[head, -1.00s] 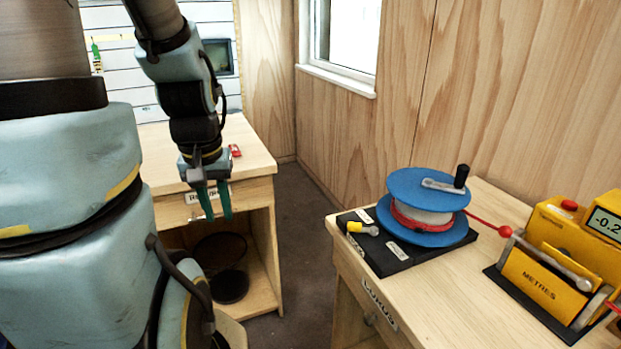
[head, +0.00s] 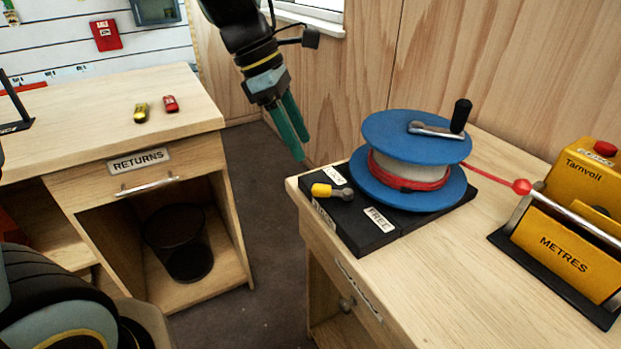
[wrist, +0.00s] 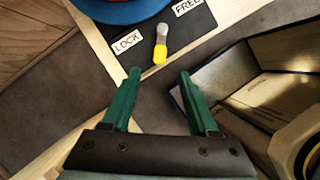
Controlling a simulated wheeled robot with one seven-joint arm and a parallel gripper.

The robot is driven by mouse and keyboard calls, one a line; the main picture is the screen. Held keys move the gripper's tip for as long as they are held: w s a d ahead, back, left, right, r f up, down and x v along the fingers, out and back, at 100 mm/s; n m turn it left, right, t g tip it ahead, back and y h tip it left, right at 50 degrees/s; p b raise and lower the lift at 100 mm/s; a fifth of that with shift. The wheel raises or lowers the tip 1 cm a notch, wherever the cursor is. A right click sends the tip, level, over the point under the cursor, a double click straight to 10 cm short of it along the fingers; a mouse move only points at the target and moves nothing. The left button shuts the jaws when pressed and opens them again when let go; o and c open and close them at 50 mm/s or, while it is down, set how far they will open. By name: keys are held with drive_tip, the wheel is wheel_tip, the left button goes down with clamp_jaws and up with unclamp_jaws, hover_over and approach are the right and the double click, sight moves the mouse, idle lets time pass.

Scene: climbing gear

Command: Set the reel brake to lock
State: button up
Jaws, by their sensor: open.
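The reel (head: 415,150) has blue flanges, red cord and a black-knobbed crank, and sits on a black base (head: 425,217) on the right bench. The brake lever (head: 330,191) is grey with a yellow tip at the base's left end. It points left, off the base's edge side, between the LOCK label (head: 334,174) and the FREE label (head: 379,219). It also shows in the wrist view (wrist: 160,48), with LOCK at its left and FREE at its upper right. My gripper (head: 303,150) is open and empty, above and left of the lever. In the wrist view the yellow tip lies just beyond the gap between my fingertips (wrist: 160,74).
A yellow metre counter (head: 570,230) stands right of the reel, with red cord and a red ball (head: 521,187) between them. A RETURNS desk (head: 120,130) stands at left with two small items on top and a black bin (head: 180,243) below. Dark floor separates the benches.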

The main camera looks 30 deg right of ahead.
sight(321, 187)
drive_tip(key=x, duration=0.9)
drive_tip(key=shift+f, duration=0.4)
drive_tip(key=shift+c, duration=0.3)
clamp_jaws()
